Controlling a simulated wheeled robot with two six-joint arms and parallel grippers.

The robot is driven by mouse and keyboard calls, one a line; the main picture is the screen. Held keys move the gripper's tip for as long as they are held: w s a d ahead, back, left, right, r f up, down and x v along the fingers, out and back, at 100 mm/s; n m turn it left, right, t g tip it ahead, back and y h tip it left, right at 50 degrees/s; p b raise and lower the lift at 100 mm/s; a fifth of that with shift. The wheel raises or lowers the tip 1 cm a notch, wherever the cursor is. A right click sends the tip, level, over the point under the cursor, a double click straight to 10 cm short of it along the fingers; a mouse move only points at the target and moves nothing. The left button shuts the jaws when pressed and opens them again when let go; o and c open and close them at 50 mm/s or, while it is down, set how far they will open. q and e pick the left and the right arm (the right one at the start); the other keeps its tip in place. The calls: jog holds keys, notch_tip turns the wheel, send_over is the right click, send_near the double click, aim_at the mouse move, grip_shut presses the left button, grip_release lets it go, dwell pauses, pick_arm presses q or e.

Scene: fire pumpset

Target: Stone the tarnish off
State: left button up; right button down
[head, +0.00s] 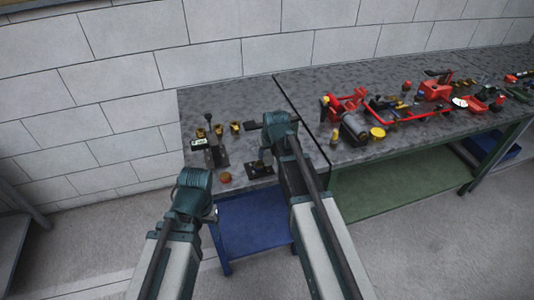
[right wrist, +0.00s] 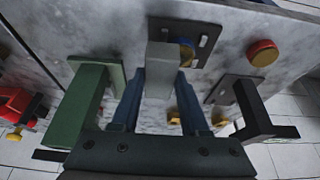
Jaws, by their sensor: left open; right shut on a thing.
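My right gripper (head: 263,150) is over the near part of the left bench. In the right wrist view, its fingers (right wrist: 160,100) are shut on a grey block, likely the stone (right wrist: 160,68). The block's far end is over a dark slotted plate (right wrist: 205,40), also seen in the head view (head: 260,172). A small blue and brass part (right wrist: 187,52) shows beside the block; whether they touch is unclear. I cannot make out tarnish. My left gripper (head: 213,214) is open and empty, in front of the bench's near edge.
A red and yellow cap (right wrist: 262,52) sits near the plate. A dark T-handled stand (right wrist: 255,108) and a green upright (right wrist: 82,105) flank my right gripper. Several brass fittings (head: 219,129) stand behind. The right bench holds red tools (head: 345,103).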

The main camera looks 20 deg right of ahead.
aim_at(267, 154)
jog(key=shift+r+p, duration=1.7)
jog(key=shift+r, duration=0.4)
notch_tip(267, 154, up, 3)
jog(key=p, duration=0.3)
jog(key=shift+r, duration=0.1)
